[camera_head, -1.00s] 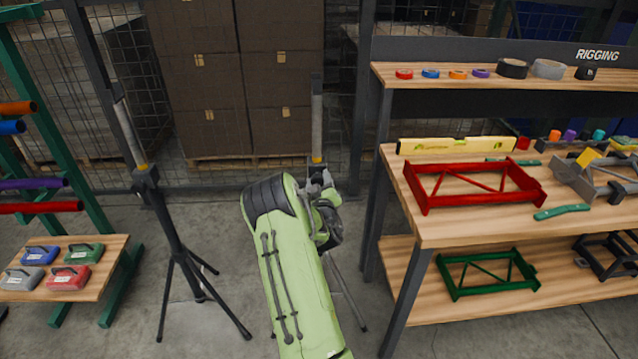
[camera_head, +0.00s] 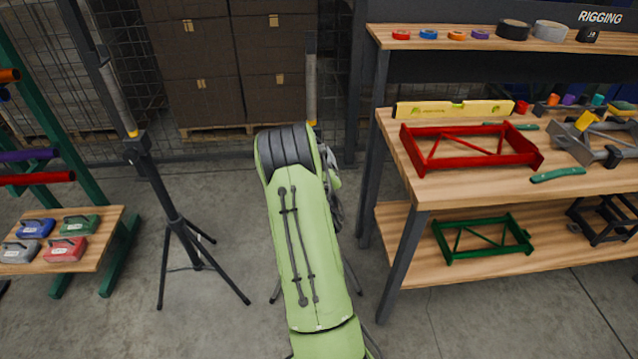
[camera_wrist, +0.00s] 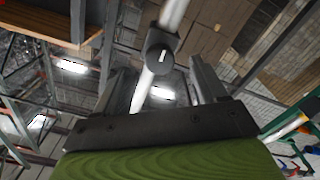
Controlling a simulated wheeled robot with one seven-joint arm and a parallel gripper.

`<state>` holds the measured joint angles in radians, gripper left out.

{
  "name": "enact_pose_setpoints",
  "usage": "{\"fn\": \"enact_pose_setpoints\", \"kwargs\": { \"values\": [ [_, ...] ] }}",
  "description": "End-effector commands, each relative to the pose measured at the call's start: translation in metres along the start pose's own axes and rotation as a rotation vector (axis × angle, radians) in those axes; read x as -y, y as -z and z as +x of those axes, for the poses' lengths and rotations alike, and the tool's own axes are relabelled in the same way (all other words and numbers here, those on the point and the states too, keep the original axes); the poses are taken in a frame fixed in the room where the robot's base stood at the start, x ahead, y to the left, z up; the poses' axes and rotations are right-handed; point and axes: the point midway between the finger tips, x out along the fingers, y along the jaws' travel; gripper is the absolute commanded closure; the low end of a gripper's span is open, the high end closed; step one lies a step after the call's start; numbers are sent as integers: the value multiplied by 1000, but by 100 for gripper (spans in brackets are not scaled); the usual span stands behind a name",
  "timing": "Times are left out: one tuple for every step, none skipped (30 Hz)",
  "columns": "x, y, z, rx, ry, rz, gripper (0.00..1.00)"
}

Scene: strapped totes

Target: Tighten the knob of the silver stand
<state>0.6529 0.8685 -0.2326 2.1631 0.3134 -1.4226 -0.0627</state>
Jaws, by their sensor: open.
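The silver stand (camera_head: 311,100) stands behind my green arm in the head view. Its upper tube shows above the arm and parts of its legs show below; the middle is hidden. In the wrist view the silver tube (camera_wrist: 173,14) runs down between the jaws. A round dark knob (camera_wrist: 160,57) with a light mark faces the camera on a dark collar. My gripper (camera_wrist: 162,78) is open, one finger on each side of the tube and knob, with visible gaps to both. Contact is not visible. In the head view my arm hides the gripper.
A dark tripod stand (camera_head: 172,200) stands left of my arm. A wooden-topped workbench (camera_head: 450,200) with red and green frames is close on the right. A green rack (camera_head: 95,230) is at the far left. Stacked boxes (camera_head: 205,85) stand behind the mesh fence.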

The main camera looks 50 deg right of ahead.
Motion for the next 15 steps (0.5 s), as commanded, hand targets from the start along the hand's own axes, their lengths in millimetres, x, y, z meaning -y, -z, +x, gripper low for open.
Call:
{"fn": "enact_pose_setpoints", "kwargs": {
  "values": [
    [-4, 1, -7, 1, -6, 5, 29],
    [-4, 2, -11, -2, -6, 4, 29],
    [-4, 4, -17, -5, -6, 2, 29],
    [-4, 2, -28, 2, -3, 3, 29],
    [-4, 2, -36, 3, -3, 3, 29],
    [-4, 4, -47, 0, -4, 1, 29],
    [-2, 3, -55, -2, 0, -1, 29],
    [-2, 3, -62, -2, 0, -3, 29],
    [-2, 3, -70, -1, -1, -3, 29],
    [-1, 3, -75, -2, 0, -4, 29],
    [-1, 2, -80, -2, 0, -4, 29],
    [-1, 2, -85, -2, 0, -4, 29],
    [-1, 3, -88, -3, -1, -4, 29],
    [-1, 3, -90, -4, -1, -4, 29],
    [-1, 3, -92, -4, -1, -4, 29]
  ]
}}
